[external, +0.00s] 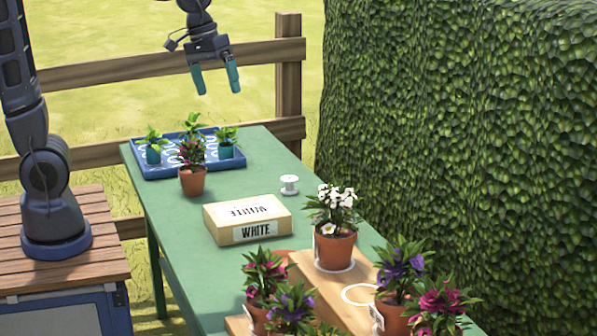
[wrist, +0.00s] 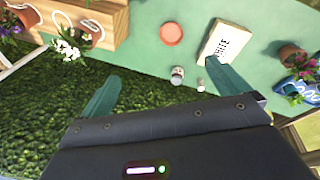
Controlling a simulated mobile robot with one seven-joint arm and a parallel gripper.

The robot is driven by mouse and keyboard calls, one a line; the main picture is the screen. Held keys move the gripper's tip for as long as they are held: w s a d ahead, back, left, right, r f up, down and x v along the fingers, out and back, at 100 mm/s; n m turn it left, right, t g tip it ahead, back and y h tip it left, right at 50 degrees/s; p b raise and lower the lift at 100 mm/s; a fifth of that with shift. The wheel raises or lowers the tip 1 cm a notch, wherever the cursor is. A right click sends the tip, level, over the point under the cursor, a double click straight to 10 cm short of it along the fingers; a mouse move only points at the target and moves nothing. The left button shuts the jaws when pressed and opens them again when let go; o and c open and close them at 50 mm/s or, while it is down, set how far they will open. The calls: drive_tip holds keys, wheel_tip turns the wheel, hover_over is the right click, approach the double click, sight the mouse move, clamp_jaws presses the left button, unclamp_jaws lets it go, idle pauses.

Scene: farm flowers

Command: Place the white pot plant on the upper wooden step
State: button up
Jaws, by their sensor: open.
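The white pot plant (external: 335,247), white flowers in a terracotta pot, stands upright on the upper wooden step (external: 303,268) in the external view. A white ring shows around its base. A second white ring (external: 362,295) on the same step looks empty. In the wrist view the white flowers (wrist: 68,46) are at the upper left, beside the wooden step (wrist: 115,18). My gripper (external: 216,83) is open and empty, high above the far end of the table and well away from the plant. Its two teal fingers also show spread in the wrist view (wrist: 163,75).
A box marked WHITE (external: 247,218), a white spool (external: 289,185) and a terracotta saucer (wrist: 171,34) are on the green table. A red-flowered pot (external: 192,181) stands by the blue seedling tray (external: 170,172). Purple and red plants (external: 400,270) crowd the near end. A hedge lines the right.

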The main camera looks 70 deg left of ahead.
drive_tip(key=s+a+m+t+y, duration=0.1)
drive_tip(key=s+a+m, duration=0.1)
drive_tip(key=s+a, duration=0.4)
drive_tip(key=s+a+f+m+t, duration=0.1)
drive_tip(key=s+a+m, duration=0.2)
drive_tip(key=s+a, duration=0.3)
drive_tip(key=s, duration=0.5)
drive_tip(key=shift+s+y, duration=0.35)
drive_tip(key=shift+y, duration=0.05)
